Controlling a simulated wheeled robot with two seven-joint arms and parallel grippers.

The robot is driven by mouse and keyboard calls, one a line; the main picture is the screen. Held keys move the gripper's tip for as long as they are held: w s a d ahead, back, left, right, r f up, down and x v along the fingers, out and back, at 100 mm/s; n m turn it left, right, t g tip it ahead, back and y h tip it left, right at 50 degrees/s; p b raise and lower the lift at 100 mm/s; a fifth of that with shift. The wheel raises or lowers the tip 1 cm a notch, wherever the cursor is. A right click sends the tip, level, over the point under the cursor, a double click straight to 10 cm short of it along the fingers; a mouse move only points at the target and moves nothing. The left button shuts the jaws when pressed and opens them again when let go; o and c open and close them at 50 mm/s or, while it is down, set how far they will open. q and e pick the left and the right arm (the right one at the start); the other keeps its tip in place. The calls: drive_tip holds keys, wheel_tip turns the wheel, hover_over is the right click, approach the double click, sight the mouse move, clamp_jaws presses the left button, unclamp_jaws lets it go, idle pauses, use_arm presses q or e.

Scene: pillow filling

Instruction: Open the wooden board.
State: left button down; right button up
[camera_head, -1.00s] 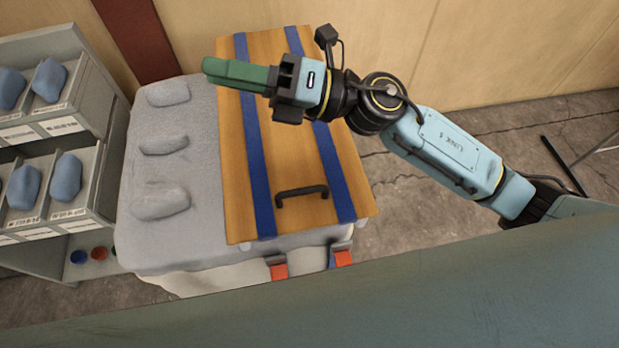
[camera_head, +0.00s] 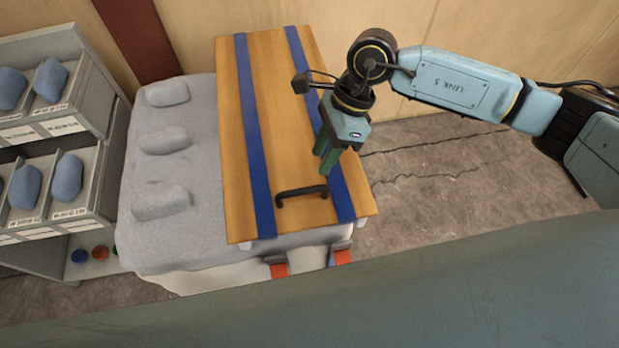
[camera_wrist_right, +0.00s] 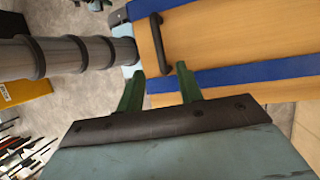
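The wooden board (camera_head: 285,130) lies flat on the right part of the grey padded surface, with two blue straps running along it. Its black handle (camera_head: 302,192) is near the board's front end and also shows in the right wrist view (camera_wrist_right: 160,43). My right gripper (camera_head: 326,166) points down above the board, a little behind and to the right of the handle. In the right wrist view its two green fingers (camera_wrist_right: 160,84) are apart, with nothing between them, and the handle is ahead of them. My left gripper is not in view.
The grey padded surface (camera_head: 150,112) has several raised pads on its left. A shelf unit (camera_head: 84,150) with blue pillows stands at the left. Two orange-red buckles (camera_head: 279,270) hang at the front edge. A wall closes off the back; cracked floor is clear at the right.

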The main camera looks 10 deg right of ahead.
hover_over(310, 182)
drive_tip(key=s+a, duration=0.1)
drive_tip(key=s, duration=0.3)
wheel_tip(310, 182, down, 7)
drive_tip(key=shift+w+f, duration=0.1)
drive_tip(key=shift+f, duration=0.05)
drive_tip(key=shift+c, duration=0.2)
clamp_jaws()
